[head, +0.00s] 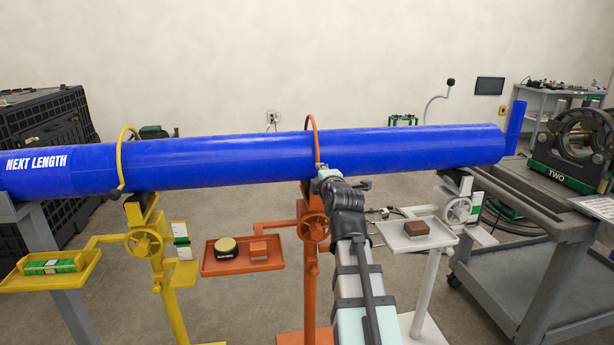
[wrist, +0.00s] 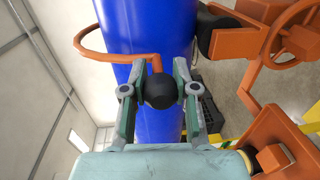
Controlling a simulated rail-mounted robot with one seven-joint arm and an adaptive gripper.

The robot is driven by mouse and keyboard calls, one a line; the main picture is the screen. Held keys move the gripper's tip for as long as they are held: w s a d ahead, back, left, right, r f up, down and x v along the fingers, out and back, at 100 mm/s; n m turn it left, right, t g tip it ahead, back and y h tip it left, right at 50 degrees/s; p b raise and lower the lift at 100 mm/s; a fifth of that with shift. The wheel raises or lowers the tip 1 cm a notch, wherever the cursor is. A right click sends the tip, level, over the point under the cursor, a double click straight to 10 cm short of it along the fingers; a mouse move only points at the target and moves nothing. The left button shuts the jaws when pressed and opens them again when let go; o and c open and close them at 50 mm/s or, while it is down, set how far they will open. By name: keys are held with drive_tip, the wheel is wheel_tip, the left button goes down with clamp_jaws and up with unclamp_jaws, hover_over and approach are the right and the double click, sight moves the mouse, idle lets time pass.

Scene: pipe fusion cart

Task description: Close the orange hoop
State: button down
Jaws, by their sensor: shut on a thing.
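The orange hoop (head: 312,128) arches over the top of the blue pipe (head: 240,161), above the orange stand (head: 312,215). In the wrist view, the hoop (wrist: 88,52) curves out past the pipe's left side, and its free end comes across the pipe's near face to a black knob (wrist: 157,91). My gripper (head: 324,172) is at the pipe's near side. In the wrist view, its two fingers (wrist: 158,85) are shut on the knob. The knob is apart from the stand's black pad (wrist: 213,32). The hoop's far end is hidden behind the pipe.
The stand's orange handwheel (wrist: 282,40) is right of the fingers in the wrist view. An orange tray (head: 223,268) with a round tin and a block is left of my arm. A yellow hoop (head: 122,160) is farther left. A white tray (head: 390,236) is right.

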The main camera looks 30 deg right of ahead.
drive_tip(key=shift+s+f+b, duration=0.1)
drive_tip(key=shift+f+b, duration=0.2)
drive_tip(key=shift+f, duration=0.5)
drive_tip(key=c, duration=0.9)
unclamp_jaws()
drive_tip(key=shift+s, duration=0.1)
drive_tip(key=v, duration=0.7)
drive_tip(key=shift+s+a, duration=0.1)
drive_tip(key=shift+s, duration=0.05)
